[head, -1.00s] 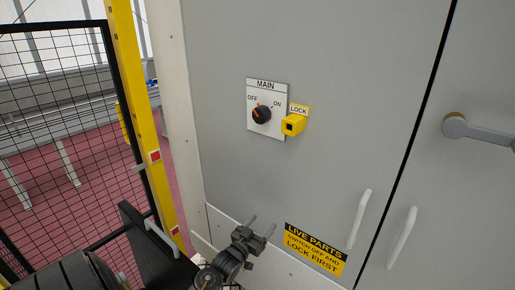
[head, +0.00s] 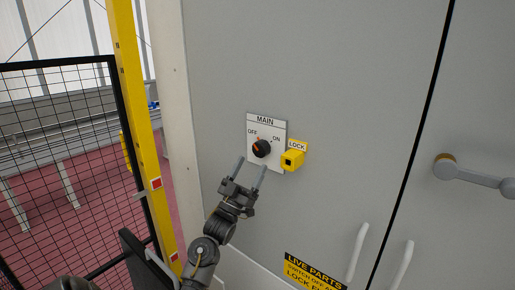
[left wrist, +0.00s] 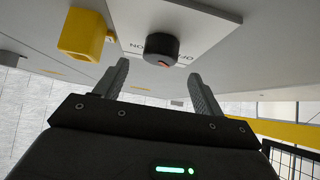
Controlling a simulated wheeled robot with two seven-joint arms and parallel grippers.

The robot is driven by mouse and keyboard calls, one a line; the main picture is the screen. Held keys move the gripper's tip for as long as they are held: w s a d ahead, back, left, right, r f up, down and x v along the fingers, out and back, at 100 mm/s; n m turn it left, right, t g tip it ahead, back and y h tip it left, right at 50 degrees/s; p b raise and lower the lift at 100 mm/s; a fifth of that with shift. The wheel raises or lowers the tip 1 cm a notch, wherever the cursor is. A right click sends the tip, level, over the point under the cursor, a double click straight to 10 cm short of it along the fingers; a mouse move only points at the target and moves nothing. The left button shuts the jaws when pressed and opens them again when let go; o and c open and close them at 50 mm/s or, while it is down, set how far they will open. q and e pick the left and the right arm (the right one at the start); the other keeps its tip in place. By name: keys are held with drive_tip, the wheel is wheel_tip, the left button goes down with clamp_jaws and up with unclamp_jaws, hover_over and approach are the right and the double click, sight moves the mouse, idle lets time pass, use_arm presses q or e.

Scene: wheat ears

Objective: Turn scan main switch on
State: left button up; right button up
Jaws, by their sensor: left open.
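The main switch is a black rotary knob (head: 262,148) with an orange mark, on a white plate (head: 280,126) labelled MAIN, OFF and ON. The orange mark points up and left, toward OFF. In the left wrist view the knob (left wrist: 148,46) shows beyond the fingertips, apart from them. My left gripper (head: 252,169) is open and empty, just below the knob and plate; its two fingers also show in the left wrist view (left wrist: 157,78). My right gripper is not in view.
A yellow lock block (head: 292,160) sticks out right of the plate. The grey cabinet door (head: 350,90) has white handles (head: 357,252) low down and a lever handle (head: 470,173) at right. A yellow post (head: 137,120) and black mesh fence (head: 75,150) stand at left.

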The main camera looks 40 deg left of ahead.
sight(258, 152)
use_arm(q)
drive_tip(key=p+x, duration=0.2)
drive_tip(key=x, duration=0.4)
drive_tip(key=shift+c, duration=0.2)
drive_tip(key=c, duration=0.9)
drive_tip(key=shift+f, duration=0.1)
